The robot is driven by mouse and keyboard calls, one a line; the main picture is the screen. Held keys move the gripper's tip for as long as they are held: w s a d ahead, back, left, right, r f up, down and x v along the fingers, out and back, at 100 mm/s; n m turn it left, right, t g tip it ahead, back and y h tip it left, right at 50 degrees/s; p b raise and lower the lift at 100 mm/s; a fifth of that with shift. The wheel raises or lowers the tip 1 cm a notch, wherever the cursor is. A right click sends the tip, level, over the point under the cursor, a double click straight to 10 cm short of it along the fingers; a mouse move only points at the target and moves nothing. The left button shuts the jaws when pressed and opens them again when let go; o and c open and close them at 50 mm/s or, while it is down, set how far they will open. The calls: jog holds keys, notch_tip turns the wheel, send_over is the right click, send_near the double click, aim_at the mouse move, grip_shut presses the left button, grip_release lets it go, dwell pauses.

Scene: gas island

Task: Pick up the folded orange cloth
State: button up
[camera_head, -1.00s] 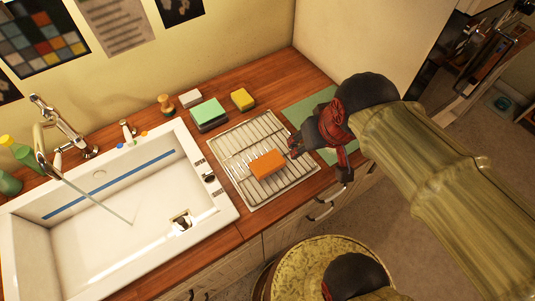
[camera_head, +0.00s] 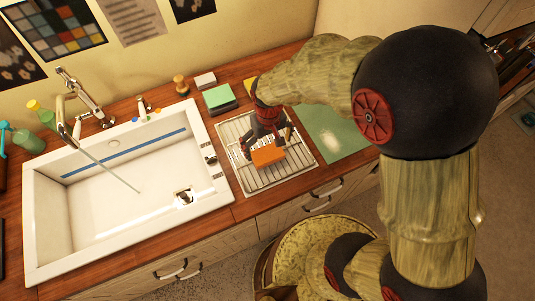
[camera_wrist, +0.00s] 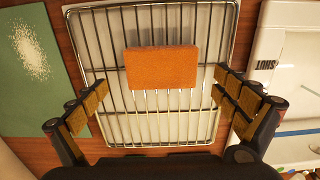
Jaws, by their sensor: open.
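The folded orange cloth (camera_head: 268,155) lies flat on the wire drying rack (camera_head: 246,184) to the right of the sink. It also shows in the wrist view (camera_wrist: 162,67) as a rectangular orange block shape on the rack's wires. My gripper (camera_head: 268,144) is above the rack, over the cloth's far side. In the wrist view my gripper (camera_wrist: 166,104) is open and empty, its two padded fingers spread wide on either side. The cloth lies between and ahead of them, apart from both fingers.
The white sink (camera_head: 40,225) with a running tap (camera_head: 80,100) is on the left. A green sponge (camera_head: 218,96), a white block (camera_head: 205,80) and a brush (camera_head: 180,85) stand behind the rack. A green mat (camera_head: 335,135) with white powder lies to the rack's right.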

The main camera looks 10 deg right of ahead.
aim_at(267, 153)
notch_tip(267, 153, down, 5)
jog(key=shift+a+r+b, duration=0.15)
jog(key=shift+b, duration=0.15)
jog(key=shift+c, duration=0.7)
jog(key=c, duration=1)
jog(key=shift+o, duration=0.2)
jog(key=shift+r, duration=0.1)
jog(key=shift+r, duration=0.5)
notch_tip(267, 153, up, 2)
jog(key=shift+r+p, duration=0.2)
jog(key=shift+p, duration=0.1)
jog(key=s+r, duration=0.1)
jog(key=s+a+r, duration=0.1)
jog(key=r, duration=0.1)
jog(key=s+a+r, duration=0.1)
jog(key=s+r, duration=0.1)
jog(key=shift+a+r+p, duration=0.1)
jog(key=shift+a+p, duration=0.05)
jog(key=shift+p, duration=0.25)
jog(key=s+a+r, duration=0.4)
jog(key=s, duration=0.4)
jog(key=shift+s+a+r+p, duration=0.15)
jog(key=shift+s+a+p, duration=0.05)
jog(key=shift+a+p, duration=0.1)
